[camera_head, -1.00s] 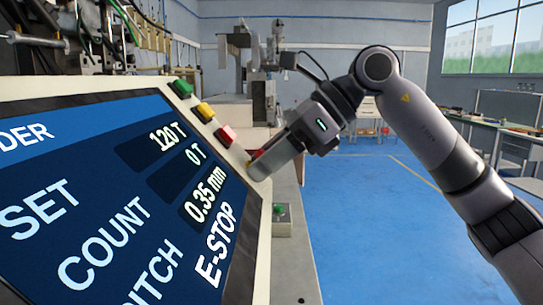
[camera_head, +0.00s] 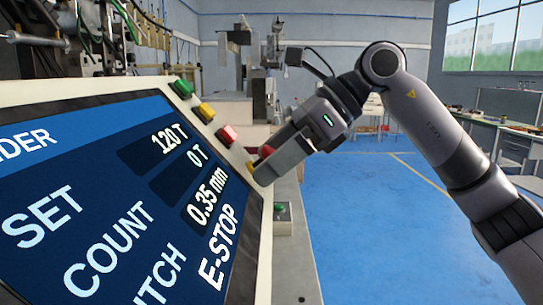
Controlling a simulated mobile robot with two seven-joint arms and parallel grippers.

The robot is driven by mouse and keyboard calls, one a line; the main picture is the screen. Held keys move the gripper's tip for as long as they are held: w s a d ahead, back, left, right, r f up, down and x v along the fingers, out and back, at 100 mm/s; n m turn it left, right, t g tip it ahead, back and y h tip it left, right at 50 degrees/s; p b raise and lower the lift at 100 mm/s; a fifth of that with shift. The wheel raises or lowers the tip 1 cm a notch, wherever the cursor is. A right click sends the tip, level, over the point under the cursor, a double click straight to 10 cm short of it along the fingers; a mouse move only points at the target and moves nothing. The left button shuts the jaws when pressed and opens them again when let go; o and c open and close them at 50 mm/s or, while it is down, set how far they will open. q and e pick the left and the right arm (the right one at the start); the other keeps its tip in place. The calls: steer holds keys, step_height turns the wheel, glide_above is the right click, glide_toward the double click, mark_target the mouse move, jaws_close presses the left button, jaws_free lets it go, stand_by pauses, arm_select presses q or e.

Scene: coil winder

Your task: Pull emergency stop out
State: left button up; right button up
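The emergency stop is a red knob (camera_head: 266,152) with a bit of yellow at its base, on the right edge of the tilted control panel (camera_head: 258,215). It is partly hidden by my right gripper (camera_head: 264,170). The gripper reaches in from the right, its fingers beside the knob at the panel edge. The near finger covers the lower part of the knob. I cannot tell whether the fingers touch it or how far apart they are. The panel's screen (camera_head: 110,215) reads E-STOP. My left gripper is not in view.
Green (camera_head: 181,89), yellow (camera_head: 204,112) and red (camera_head: 227,135) buttons line the panel's upper right edge, close to the gripper. A small box with a green button (camera_head: 281,209) sits below. Blue floor (camera_head: 380,230) is open to the right; benches stand beyond.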

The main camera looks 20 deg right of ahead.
stand_by(0.4)
steer(key=shift+p+v, duration=0.5)
steer(key=shift+v, duration=0.35)
steer(key=shift+p+v, duration=1.25)
steer(key=shift+v, duration=1.45)
